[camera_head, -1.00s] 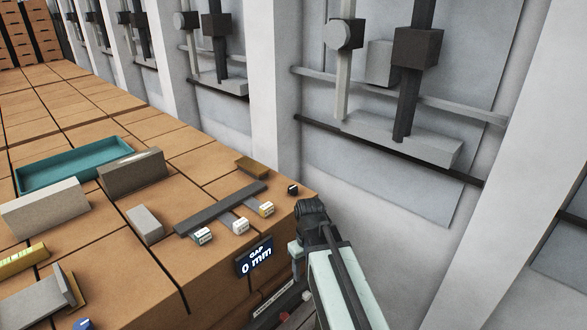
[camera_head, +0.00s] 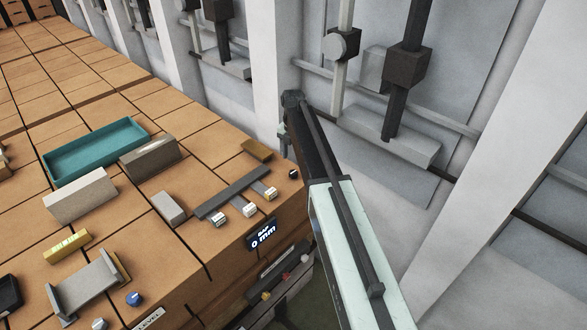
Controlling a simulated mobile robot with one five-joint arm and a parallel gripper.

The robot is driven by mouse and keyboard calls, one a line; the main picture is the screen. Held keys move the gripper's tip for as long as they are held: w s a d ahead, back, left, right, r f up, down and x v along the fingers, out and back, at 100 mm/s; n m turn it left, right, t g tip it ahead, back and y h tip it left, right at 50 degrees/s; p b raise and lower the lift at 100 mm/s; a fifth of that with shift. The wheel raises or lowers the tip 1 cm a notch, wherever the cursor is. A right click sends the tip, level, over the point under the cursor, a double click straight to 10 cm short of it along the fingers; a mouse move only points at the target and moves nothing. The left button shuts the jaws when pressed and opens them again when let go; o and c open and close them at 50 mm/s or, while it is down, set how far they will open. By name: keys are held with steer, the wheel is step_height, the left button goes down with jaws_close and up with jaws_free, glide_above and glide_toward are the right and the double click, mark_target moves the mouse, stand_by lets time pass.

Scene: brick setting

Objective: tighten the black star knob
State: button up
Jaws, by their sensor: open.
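A small black knob (camera_head: 293,174) is at the right edge of the brick-topped bench, beside the dark bar fixture (camera_head: 232,194). It is too small to make out a star shape. My gripper (camera_head: 284,140) is open and mostly hidden behind my own arm. Only a pale sliver of it shows, above and slightly left of the knob in the picture. It looks apart from the knob, and nothing shows in it.
A teal tray (camera_head: 97,150), grey blocks (camera_head: 168,208) and a blue knob (camera_head: 134,299) are on the bench. The grey wall (camera_head: 390,225) with posts stands close on the right.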

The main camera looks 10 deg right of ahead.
mark_target(293, 172)
step_height(293, 172, down, 8)
steer(key=b, duration=0.7)
steer(key=shift+r, duration=0.2)
jaws_close()
